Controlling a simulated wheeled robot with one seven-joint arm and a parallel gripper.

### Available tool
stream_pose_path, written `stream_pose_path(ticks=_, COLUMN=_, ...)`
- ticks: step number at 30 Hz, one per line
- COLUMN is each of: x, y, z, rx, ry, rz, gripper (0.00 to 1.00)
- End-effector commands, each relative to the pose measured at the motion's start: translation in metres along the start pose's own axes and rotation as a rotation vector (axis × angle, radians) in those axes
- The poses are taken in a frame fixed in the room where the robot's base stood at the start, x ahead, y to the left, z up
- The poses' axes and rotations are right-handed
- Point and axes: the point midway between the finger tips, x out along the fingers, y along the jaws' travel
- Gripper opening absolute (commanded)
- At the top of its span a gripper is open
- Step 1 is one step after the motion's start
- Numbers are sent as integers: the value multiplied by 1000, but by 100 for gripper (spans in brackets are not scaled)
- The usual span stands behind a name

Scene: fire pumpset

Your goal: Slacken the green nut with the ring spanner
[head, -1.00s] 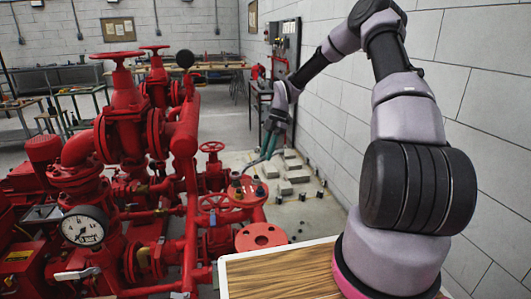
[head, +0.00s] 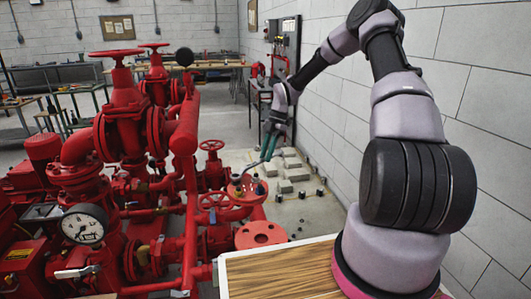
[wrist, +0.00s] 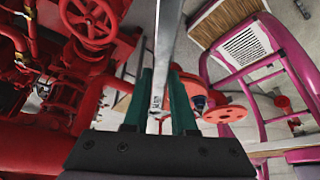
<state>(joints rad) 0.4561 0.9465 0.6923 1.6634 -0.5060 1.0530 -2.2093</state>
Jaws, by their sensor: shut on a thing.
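My gripper (head: 268,146), with teal fingers, hangs above and just behind the red flange at the pump's right end. In the wrist view its fingers (wrist: 159,110) are shut on the silver shaft of the ring spanner (wrist: 166,45), which runs away to the top edge. The spanner's far ring is out of that view. In the head view the spanner (head: 249,167) is a thin grey strip slanting down-left toward the flange. I cannot make out a green nut for sure, nor whether the ring touches one. A small blue nut (head: 260,188) sits on the flange.
Red pump pipework (head: 125,130) with handwheels fills the left. A lower red flange (head: 261,235) stands in front, near a wood-topped table (head: 280,272). Grey blocks (head: 287,170) lie on the floor slab behind. A block wall (head: 340,110) bounds the right.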

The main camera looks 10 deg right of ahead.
Motion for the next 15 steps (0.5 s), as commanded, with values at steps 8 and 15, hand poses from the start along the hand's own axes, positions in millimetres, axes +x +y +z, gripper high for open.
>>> stream_pose_path(ticks=8, x=6, y=0, z=3, rx=0, ry=0, rz=1, gripper=0)
stream_pose_path(ticks=15, x=12, y=0, z=5, rx=0, ry=0, rz=1, gripper=0)
